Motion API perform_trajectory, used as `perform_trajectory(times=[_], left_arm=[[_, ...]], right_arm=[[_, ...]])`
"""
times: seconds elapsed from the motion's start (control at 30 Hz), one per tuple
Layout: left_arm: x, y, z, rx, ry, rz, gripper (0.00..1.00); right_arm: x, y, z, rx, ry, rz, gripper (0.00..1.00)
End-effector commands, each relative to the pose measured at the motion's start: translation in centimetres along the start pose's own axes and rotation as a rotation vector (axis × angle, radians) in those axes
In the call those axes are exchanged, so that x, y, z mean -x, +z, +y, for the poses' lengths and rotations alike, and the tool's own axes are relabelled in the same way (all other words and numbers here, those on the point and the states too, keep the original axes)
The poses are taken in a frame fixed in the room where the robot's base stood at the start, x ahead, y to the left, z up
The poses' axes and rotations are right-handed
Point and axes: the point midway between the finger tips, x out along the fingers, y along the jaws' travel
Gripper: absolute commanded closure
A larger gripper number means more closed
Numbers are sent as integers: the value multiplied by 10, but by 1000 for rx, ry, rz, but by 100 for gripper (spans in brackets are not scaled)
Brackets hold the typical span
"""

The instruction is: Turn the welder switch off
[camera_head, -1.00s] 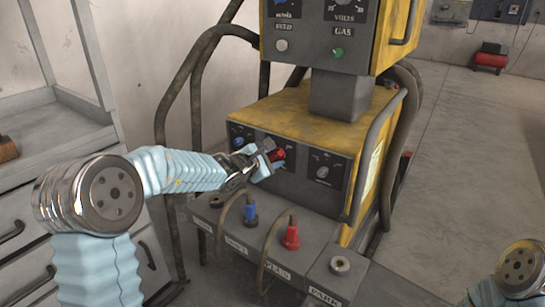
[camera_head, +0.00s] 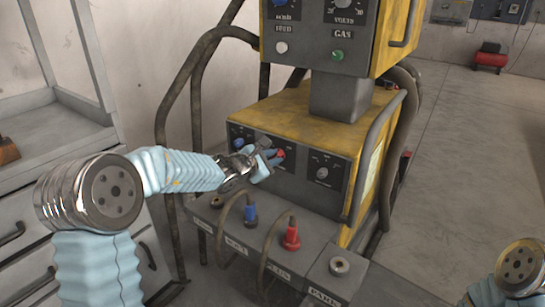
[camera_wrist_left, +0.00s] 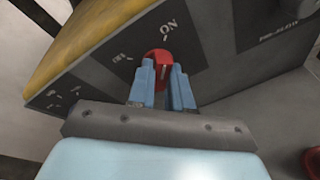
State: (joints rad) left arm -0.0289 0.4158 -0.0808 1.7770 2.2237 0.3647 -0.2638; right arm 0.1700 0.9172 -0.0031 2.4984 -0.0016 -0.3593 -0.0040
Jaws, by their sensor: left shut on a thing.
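The welder (camera_head: 300,112) is a yellow and dark grey machine in the middle of the head view. Its red switch (camera_head: 280,154) sits on the lower front panel; in the left wrist view the red knob (camera_wrist_left: 158,66) shows between my fingers, with the word "ON" on the panel above it. My left gripper (camera_head: 268,160) is at the panel, its blue fingers shut on the red switch. Its fingers also show in the left wrist view (camera_wrist_left: 164,88). The fingers hide part of the switch. My right gripper is out of view; only part of my right arm shows at lower right.
A blue plug (camera_head: 250,215) and a red plug (camera_head: 291,236) with cables stand on the ledge below the panel. Thick hoses flank the machine. A grey cabinet (camera_head: 50,200) is at left. The floor (camera_head: 450,150) at right is mostly clear.

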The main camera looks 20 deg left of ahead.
Motion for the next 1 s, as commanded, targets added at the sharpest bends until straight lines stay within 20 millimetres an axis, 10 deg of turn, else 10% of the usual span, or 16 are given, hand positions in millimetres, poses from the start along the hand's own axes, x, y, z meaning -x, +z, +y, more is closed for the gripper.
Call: perform_trajectory(times=[1.0], left_arm=[[0, -7, 5, 888, -180, -176, 100]], right_arm=[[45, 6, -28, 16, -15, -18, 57]])
